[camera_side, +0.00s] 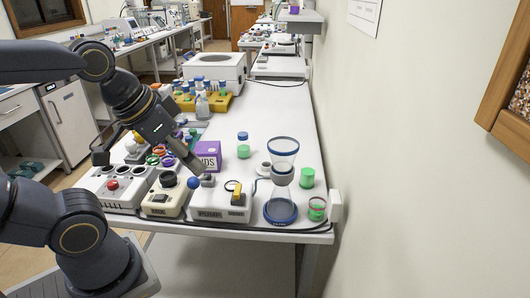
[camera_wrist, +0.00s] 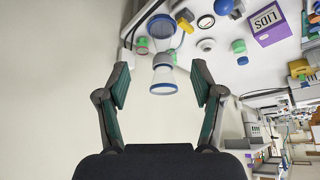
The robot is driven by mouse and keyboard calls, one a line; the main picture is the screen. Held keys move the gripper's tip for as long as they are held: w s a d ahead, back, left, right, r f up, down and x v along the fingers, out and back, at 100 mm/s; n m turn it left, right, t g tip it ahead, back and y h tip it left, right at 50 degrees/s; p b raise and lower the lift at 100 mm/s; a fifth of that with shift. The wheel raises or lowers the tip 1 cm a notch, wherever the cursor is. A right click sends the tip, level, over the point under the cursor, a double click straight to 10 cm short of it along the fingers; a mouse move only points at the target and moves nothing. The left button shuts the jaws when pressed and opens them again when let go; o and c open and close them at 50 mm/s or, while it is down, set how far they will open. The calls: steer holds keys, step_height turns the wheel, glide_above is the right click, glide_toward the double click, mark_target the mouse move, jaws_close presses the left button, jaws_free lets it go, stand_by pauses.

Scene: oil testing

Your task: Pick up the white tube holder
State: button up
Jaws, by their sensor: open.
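I cannot tell for certain which thing is the white tube holder. A small white round piece with a dark opening (camera_side: 265,168) stands on the bench left of the glass funnel apparatus; it also shows in the wrist view (camera_wrist: 206,45). My gripper (camera_wrist: 160,82) is open and empty, its two dark green pads wide apart. In the wrist view the glass funnel apparatus (camera_wrist: 162,68) appears beyond the gap between the fingers.
The funnel apparatus (camera_side: 282,178) stands near the front right edge, beside green-capped containers (camera_side: 307,178). The wall is close on the right.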

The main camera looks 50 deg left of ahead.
steer(key=o, duration=0.5)
steer(key=shift+o, duration=0.2)
